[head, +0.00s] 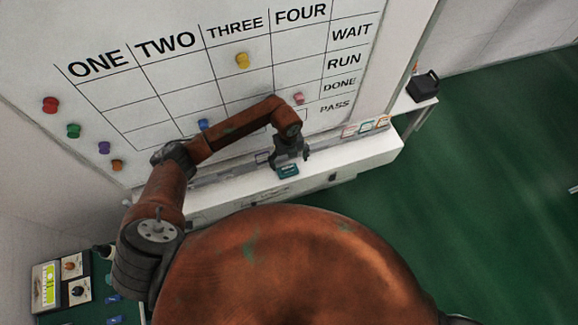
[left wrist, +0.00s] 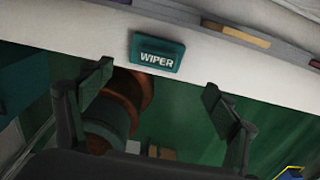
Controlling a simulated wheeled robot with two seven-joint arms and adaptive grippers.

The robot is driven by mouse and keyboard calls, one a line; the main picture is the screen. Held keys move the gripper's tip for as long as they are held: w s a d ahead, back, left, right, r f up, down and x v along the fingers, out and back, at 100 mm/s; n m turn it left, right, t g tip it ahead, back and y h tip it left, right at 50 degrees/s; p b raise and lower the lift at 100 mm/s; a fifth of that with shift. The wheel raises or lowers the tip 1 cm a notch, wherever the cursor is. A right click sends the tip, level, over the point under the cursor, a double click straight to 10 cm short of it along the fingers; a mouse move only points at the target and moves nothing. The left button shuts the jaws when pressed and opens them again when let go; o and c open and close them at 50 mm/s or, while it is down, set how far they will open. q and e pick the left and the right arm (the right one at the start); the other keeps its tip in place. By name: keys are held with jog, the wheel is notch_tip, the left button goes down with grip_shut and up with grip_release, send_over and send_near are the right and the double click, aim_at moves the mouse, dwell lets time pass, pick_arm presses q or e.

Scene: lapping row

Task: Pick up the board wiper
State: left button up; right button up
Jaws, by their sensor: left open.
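The board wiper (head: 288,171) is a small teal block on the white ledge below the whiteboard. In the left wrist view the wiper (left wrist: 157,60) shows its "WIPER" label and lies near the ledge's front edge. My left gripper (head: 289,157) is over the ledge right by the wiper and partly overlaps it in the head view. In the left wrist view its two fingers (left wrist: 158,88) are spread wide with nothing between them, and the wiper shows beyond the gap. My right gripper is not in view.
The whiteboard (head: 170,72) carries a grid and several coloured magnets. Small coloured cards (head: 366,126) stand on the ledge (head: 358,156) to the right. A black box (head: 424,86) sits on a surface further right. Green floor (head: 480,180) is open at right.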

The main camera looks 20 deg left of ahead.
aim_at(288, 167)
pick_arm(q)
jog(key=shift+w+a+f, duration=0.1)
jog(key=shift+a+f, duration=0.25)
jog(key=shift+d+f, duration=0.1)
jog(key=shift+f, duration=0.75)
jog(key=shift+w+f+p, duration=0.1)
jog(key=shift+f+p, duration=0.55)
jog(key=shift+f, duration=2)
jog(key=shift+c, duration=0.7)
jog(key=c, duration=1.1)
